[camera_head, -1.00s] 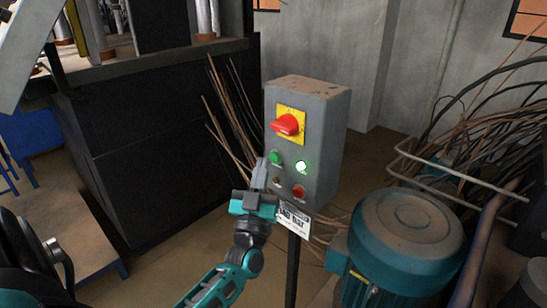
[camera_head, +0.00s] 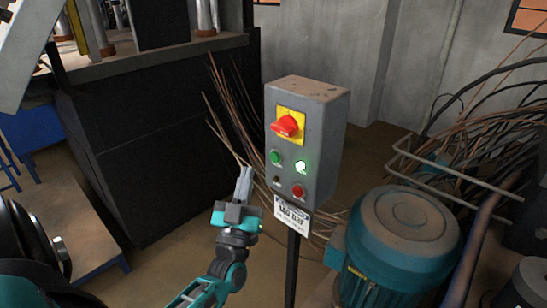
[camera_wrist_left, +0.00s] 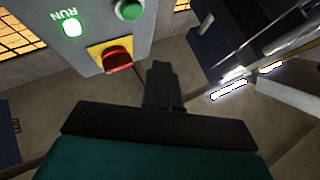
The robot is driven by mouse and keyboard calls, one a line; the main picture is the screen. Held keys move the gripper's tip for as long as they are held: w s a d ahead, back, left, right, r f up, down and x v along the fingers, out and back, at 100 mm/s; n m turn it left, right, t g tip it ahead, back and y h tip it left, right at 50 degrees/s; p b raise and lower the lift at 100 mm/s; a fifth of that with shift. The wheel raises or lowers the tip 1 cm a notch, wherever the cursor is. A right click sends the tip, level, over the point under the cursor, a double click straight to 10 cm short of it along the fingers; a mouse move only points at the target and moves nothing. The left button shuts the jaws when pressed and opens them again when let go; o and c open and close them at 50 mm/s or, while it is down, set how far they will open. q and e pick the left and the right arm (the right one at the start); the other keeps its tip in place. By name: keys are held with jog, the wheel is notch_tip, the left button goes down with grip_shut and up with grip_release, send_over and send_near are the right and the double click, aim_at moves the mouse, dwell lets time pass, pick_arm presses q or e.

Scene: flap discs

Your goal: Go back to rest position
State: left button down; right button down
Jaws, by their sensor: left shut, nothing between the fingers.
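My left gripper (camera_head: 244,180) is shut and empty, its fingers pointing up, in front of and to the left of the grey control box (camera_head: 321,150). It is apart from the box. In the left wrist view the closed fingers (camera_wrist_left: 162,84) point toward open floor, with the box (camera_wrist_left: 75,50) at the upper left. The box has a red rotary switch on a yellow plate (camera_head: 290,124), a green button (camera_head: 275,157), a lit green lamp (camera_head: 302,167) and a red button (camera_head: 298,191). My right gripper is not in view.
A teal motor (camera_head: 401,245) stands right of the box's post (camera_head: 292,268). Loose cables and a bent pipe frame lie at the right (camera_head: 470,175). A large black machine (camera_head: 165,135) stands at the left. Floor is open between the machine and the post.

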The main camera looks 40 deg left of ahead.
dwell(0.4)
pick_arm(q)
jog(key=s+d+f+m+g+h+p, duration=0.2)
jog(key=d+f+m+g+h, duration=0.2)
jog(key=d+f+m+h, duration=0.55)
jog(key=s+d+f+n+g+h+p, duration=0.1)
jog(key=s+d+f+g+h, duration=0.2)
jog(key=s+d+f+g, duration=0.4)
jog(key=s+d+f, duration=0.2)
jog(key=d+f, duration=0.1)
jog(key=shift+s+g, duration=0.3)
jog(key=shift+g, duration=0.1)
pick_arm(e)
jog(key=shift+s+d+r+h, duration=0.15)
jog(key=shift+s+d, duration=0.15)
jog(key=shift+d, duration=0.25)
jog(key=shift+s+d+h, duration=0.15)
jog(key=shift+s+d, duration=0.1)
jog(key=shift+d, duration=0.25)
pick_arm(q)
jog(key=shift+d+n+h, duration=0.1)
jog(key=shift+n+h, duration=0.15)
jog(key=shift+h, duration=0.1)
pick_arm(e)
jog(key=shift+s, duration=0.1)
